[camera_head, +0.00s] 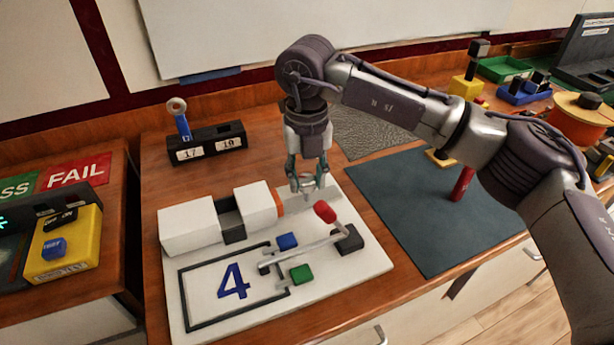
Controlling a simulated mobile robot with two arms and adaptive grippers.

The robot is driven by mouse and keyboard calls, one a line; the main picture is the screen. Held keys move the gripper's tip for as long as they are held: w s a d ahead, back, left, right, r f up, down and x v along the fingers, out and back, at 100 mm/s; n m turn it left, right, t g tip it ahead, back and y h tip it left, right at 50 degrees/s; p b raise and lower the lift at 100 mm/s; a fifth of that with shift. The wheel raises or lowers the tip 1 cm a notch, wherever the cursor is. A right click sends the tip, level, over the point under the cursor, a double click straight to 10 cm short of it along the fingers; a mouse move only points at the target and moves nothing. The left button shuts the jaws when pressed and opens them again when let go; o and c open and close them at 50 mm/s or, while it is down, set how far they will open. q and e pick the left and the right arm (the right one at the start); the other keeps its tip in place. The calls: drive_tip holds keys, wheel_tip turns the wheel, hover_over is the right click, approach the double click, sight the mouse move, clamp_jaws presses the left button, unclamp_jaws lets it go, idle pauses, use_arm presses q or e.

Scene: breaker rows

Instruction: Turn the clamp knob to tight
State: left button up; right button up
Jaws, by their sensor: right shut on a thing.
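A white fixture board (375,260) lies on the wooden bench, with a white block-shaped clamp body (190,229) along its back. My right gripper (304,184) comes down from above at the right end of the clamp, by its orange-edged block (261,205). Its fingers are shut on the clamp knob, which is mostly hidden between them; its marking cannot be read. A lever with a red ball end (325,211) sits just in front of the gripper. My left gripper is out of view.
The board also carries a blue block (287,242), a green block (301,273) and a black frame around a blue 4. A dark mat (425,215) lies to the right with a red cylinder (462,184). A black holder (205,144) stands behind. A yellow test box (65,243) is left.

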sight(307, 179)
drive_tip(key=shift+w+r, duration=0.1)
drive_tip(key=o, duration=1.1)
drive_tip(key=shift+o, duration=0.2)
wheel_tip(307, 179, up, 12)
